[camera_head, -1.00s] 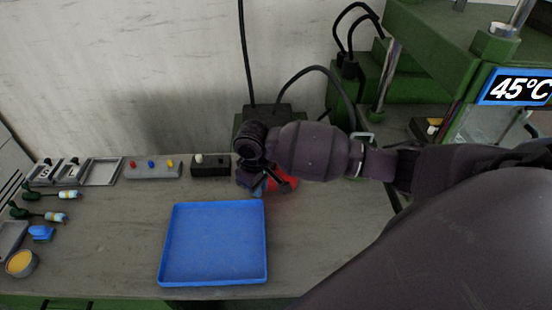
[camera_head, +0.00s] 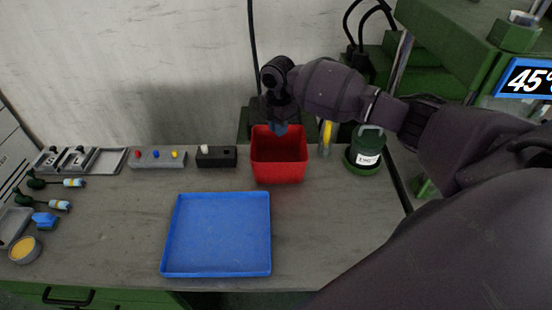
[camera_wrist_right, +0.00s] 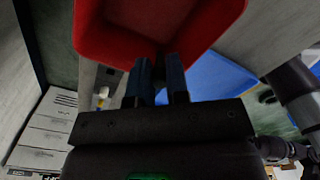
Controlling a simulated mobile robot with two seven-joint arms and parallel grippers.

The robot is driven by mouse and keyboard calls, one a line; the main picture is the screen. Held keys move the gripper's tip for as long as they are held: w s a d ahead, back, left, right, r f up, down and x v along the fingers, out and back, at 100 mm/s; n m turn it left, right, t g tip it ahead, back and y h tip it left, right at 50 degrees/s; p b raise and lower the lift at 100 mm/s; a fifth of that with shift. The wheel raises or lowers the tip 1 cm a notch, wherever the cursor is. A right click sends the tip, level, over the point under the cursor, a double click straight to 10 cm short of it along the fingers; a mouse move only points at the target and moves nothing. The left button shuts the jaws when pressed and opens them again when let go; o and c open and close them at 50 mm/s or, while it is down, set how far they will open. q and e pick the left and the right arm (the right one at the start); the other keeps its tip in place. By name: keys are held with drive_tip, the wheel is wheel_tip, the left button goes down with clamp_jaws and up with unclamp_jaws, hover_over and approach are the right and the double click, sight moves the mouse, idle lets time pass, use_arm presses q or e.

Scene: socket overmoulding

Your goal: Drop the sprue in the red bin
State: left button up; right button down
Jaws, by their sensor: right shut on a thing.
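The red bin (camera_head: 278,172) stands on the bench behind the blue tray, with its open top up. My right gripper (camera_head: 279,128) points down over the bin's back part, with its fingertips at about rim height in the picture. In the right wrist view its two fingers (camera_wrist_right: 160,82) stand a small gap apart, with the red bin (camera_wrist_right: 92,38) just beyond them. The gripper is shut on the sprue, which is too small and dark to make out between the fingers. My left gripper is not in view.
The blue tray (camera_head: 217,235) lies empty in front of the bin. A dark green pot (camera_head: 367,150) and a yellow-marked item (camera_head: 326,135) stand right of the bin. A black box (camera_head: 216,157) and a button panel (camera_head: 157,159) are left. The bench right of the tray is clear.

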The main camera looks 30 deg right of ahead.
use_arm(q)
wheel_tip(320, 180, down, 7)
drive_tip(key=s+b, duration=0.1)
drive_tip(key=b, duration=0.4)
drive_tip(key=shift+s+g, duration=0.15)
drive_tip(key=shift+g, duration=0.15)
use_arm(e)
wheel_tip(320, 180, down, 5)
drive_tip(key=w+d+n, duration=0.1)
drive_tip(key=d+n, duration=0.1)
drive_tip(key=n, duration=0.5)
drive_tip(key=shift+w+d+f, duration=0.15)
drive_tip(key=shift+d+f, duration=0.05)
drive_tip(key=shift+d, duration=0.2)
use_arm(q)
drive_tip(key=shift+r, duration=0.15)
use_arm(e)
drive_tip(key=c, duration=1)
unclamp_jaws()
drive_tip(key=shift+c, duration=0.2)
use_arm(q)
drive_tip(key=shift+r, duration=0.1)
